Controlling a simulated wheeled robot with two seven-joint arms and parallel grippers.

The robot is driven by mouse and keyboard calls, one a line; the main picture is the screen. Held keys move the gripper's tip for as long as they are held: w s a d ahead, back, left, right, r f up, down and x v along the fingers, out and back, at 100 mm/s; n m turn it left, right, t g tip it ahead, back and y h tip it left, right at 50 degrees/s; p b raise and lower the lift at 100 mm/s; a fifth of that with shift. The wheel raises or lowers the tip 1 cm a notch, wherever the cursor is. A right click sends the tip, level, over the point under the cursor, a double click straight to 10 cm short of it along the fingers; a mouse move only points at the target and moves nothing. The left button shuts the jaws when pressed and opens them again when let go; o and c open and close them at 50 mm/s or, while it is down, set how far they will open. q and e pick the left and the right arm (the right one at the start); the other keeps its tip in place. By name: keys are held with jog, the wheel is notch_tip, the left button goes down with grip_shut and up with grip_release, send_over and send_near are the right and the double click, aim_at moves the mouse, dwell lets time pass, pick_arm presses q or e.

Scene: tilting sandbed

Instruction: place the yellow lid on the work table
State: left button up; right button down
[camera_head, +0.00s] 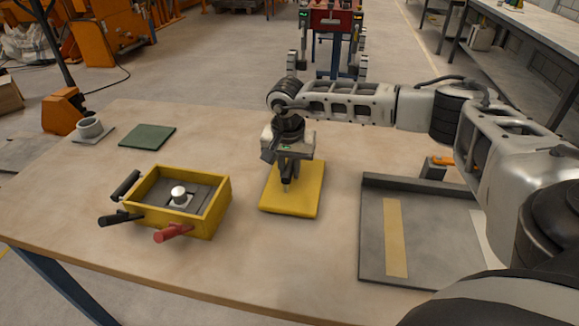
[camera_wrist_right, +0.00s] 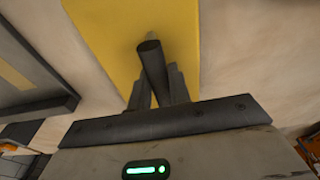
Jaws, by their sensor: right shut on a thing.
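The yellow lid (camera_head: 306,203) is a flat square slab at the middle of the wooden work table (camera_head: 270,262). It lies on or just over the tabletop; I cannot tell if there is a small gap. My right gripper (camera_head: 287,185) points down over the lid's middle and is shut on its handle, mostly hidden by the fingers. In the right wrist view the lid (camera_wrist_right: 110,42) is a yellow band, and a dark post between the fingers (camera_wrist_right: 158,90) meets it. The yellow box (camera_head: 207,224) stands open to the left, apart from the lid. My left gripper is not in view.
A grey tray (camera_head: 432,255) with a tan strip (camera_head: 395,238) lies at the right. A green mat (camera_head: 148,136) and a grey ring on a plate (camera_head: 90,130) lie at the back left. Black and red handles (camera_head: 172,232) stick out from the box. The front middle is bare.

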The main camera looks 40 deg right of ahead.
jog(key=shift+f, duration=0.1)
jog(key=c, duration=1.5)
grip_release()
jog(key=shift+o, duration=1)
pick_arm(q)
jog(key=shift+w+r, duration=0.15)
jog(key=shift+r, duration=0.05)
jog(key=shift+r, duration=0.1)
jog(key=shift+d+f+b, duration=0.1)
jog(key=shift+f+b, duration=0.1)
jog(key=shift+b, duration=0.2)
pick_arm(e)
notch_tip(320, 180, up, 12)
jog(key=a, duration=0.1)
jog(key=shift+s, duration=0.45)
jog(key=shift+a, duration=0.1)
